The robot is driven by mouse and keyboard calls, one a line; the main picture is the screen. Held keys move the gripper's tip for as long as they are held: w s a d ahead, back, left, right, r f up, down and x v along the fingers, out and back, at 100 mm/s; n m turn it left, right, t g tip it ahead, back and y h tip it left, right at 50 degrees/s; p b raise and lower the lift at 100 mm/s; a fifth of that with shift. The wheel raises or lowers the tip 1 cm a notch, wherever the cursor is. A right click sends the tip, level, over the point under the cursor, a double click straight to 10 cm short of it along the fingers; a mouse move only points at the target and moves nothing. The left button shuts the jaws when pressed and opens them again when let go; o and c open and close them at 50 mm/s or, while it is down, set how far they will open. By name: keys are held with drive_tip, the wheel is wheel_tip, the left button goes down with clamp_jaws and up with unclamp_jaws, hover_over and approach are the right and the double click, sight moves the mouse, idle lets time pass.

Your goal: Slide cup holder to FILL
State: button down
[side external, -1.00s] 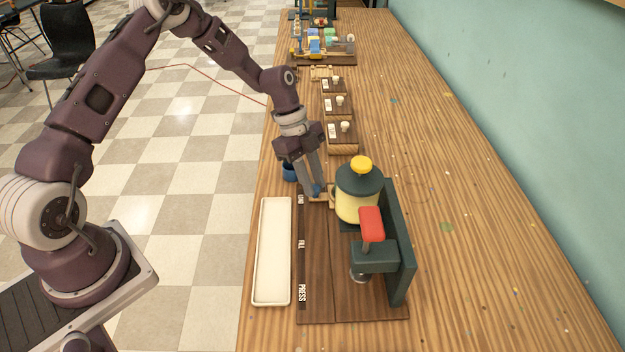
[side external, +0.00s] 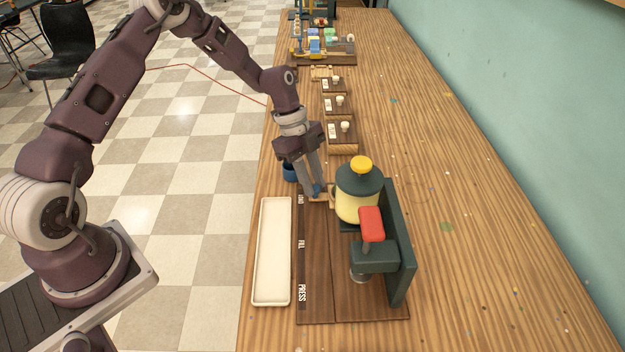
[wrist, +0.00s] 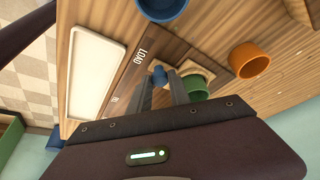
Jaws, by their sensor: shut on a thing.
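The light wooden cup holder (side external: 321,197) sits at the LOAD end of the dark track board (side external: 318,275), far from the FILL label (side external: 301,244). My gripper (side external: 316,191) reaches down to it, with the fingers closed on its small blue knob (wrist: 159,76). The wrist view shows the holder (wrist: 196,70) beside the LOAD label (wrist: 140,52), and my gripper (wrist: 160,84) at the knob. The dispenser (side external: 357,197), with a yellow cap and cream body, stands right of the holder. The fingers hide part of the holder.
A white tray (side external: 272,250) lies left of the board. A press with a red handle (side external: 371,223) stands at its right side. A blue cup (wrist: 162,6), an orange cup (wrist: 250,60) and a green cup (wrist: 196,86) show in the wrist view.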

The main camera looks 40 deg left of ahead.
drive_tip(key=s+d, duration=0.9)
drive_tip(key=shift+s+d, duration=0.1)
drive_tip(key=shift+d, duration=0.05)
drive_tip(key=c, duration=1.2)
unclamp_jaws()
drive_tip(key=shift+r, duration=0.15)
drive_tip(key=v, duration=0.7)
